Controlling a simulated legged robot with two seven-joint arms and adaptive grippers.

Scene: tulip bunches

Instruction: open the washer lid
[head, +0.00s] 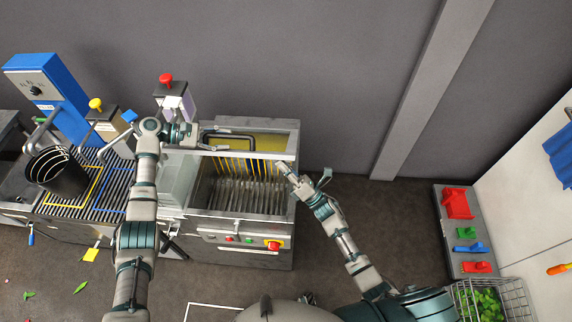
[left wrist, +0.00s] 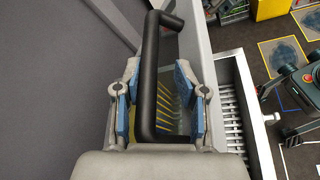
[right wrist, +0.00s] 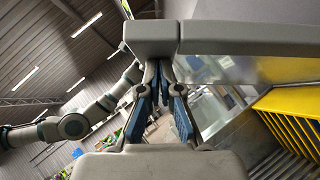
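The washer (head: 292,211) is a grey metal machine with an open-looking basin, yellow inside. A pale bar (head: 250,154) crosses it; I cannot tell the lid's exact angle. A black handle (head: 246,136) is at the back of the washer. My left gripper (head: 201,135) is by its left end. In the left wrist view the black handle (left wrist: 149,75) runs between the open blue-padded fingers (left wrist: 157,92), not clamped. My right gripper (head: 281,167) is at the washer's right edge. In the right wrist view its fingers (right wrist: 158,68) are together, just under a grey bar end (right wrist: 150,38).
A black bucket (head: 58,176) stands on the slatted bench left of the washer. A blue control box (head: 45,90) stands behind it. A red button (head: 273,245) is on the washer's front. A wire basket of greens (head: 487,303) and a board with coloured parts (head: 452,240) are at right.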

